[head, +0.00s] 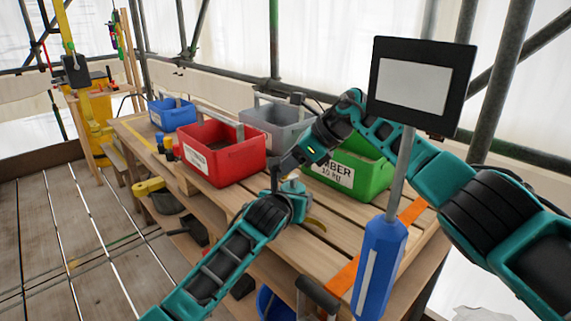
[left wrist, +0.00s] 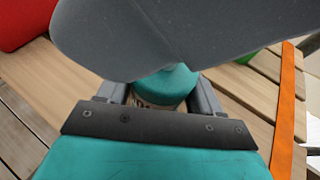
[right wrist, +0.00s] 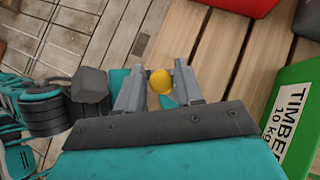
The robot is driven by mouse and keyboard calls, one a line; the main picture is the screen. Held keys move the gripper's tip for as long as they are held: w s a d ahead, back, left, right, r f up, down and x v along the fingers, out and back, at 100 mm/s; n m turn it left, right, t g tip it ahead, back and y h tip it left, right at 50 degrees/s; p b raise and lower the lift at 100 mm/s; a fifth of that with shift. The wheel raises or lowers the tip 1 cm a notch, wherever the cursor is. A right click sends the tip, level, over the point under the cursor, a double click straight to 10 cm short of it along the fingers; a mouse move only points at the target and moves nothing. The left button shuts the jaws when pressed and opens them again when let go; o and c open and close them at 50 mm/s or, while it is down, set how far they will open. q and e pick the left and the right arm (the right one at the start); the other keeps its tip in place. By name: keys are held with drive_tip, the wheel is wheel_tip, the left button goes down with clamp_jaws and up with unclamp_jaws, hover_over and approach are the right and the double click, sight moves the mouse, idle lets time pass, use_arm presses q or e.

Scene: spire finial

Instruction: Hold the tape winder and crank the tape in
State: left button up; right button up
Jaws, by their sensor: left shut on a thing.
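The tape winder shows as a small teal body (left wrist: 165,86) between my left fingers in the left wrist view. My left gripper (head: 288,186) is shut on it above the front of the workbench. A round yellow knob (right wrist: 160,81) shows in the right wrist view, with a bit of teal below it. My right gripper (right wrist: 162,72) has its fingers on either side of this knob, apart, with little room between. In the head view my right gripper comes down from above, close to the left one. A large grey shape hides much of the winder in the left wrist view.
On the workbench (head: 285,242) stand a red bin (head: 222,160), a grey bin (head: 262,125), a blue bin (head: 170,113) and a green timber bin (head: 345,180) close behind my grippers. A blue-handled post with a dark panel (head: 422,82) stands at the right.

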drive_tip(key=shift+c, duration=0.3)
clamp_jaws()
drive_tip(key=shift+w+m+t+h, duration=0.2)
drive_tip(key=shift+m+t, duration=0.3)
drive_tip(key=shift+m, duration=0.2)
drive_tip(key=shift+w+m+t+h, duration=0.1)
drive_tip(key=shift+m+t+h, duration=0.1)
drive_tip(key=shift+m+t, duration=0.4)
drive_tip(key=shift+o, duration=0.3)
unclamp_jaws()
